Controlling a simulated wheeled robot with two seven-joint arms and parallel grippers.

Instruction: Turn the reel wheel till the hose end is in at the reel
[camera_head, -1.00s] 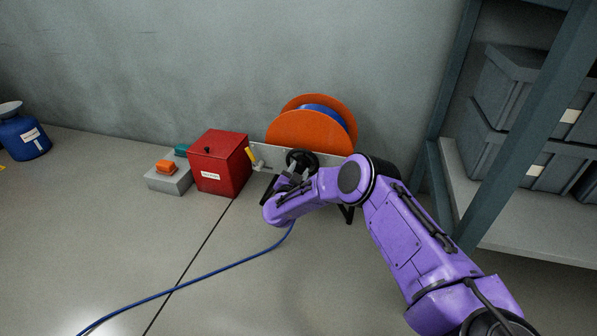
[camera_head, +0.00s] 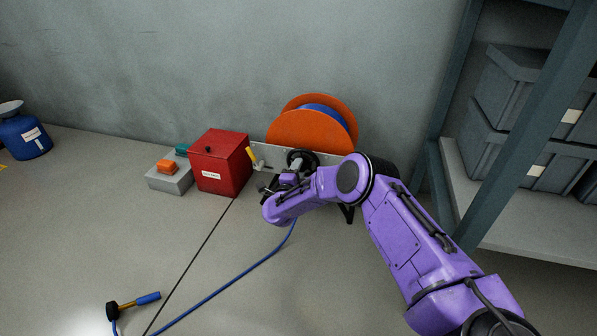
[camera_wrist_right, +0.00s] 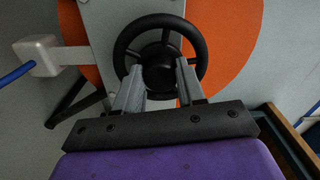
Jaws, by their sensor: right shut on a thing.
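The hose reel (camera_head: 310,127) has orange discs with blue hose wound between them and stands against the wall. My right gripper (camera_wrist_right: 159,78) is shut on the wheel's hub, one finger on each side; in the head view the gripper (camera_head: 291,174) is partly hidden by my arm. The blue hose (camera_head: 222,287) runs over the floor to the reel. My left gripper is not in view.
A red box (camera_head: 221,162) and a grey block with an orange button (camera_head: 168,167) stand left of the reel. A shelf rack with grey bins (camera_head: 507,143) is at the right. In the wrist view the hose enters a white guide (camera_wrist_right: 38,55). The left floor is mostly clear.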

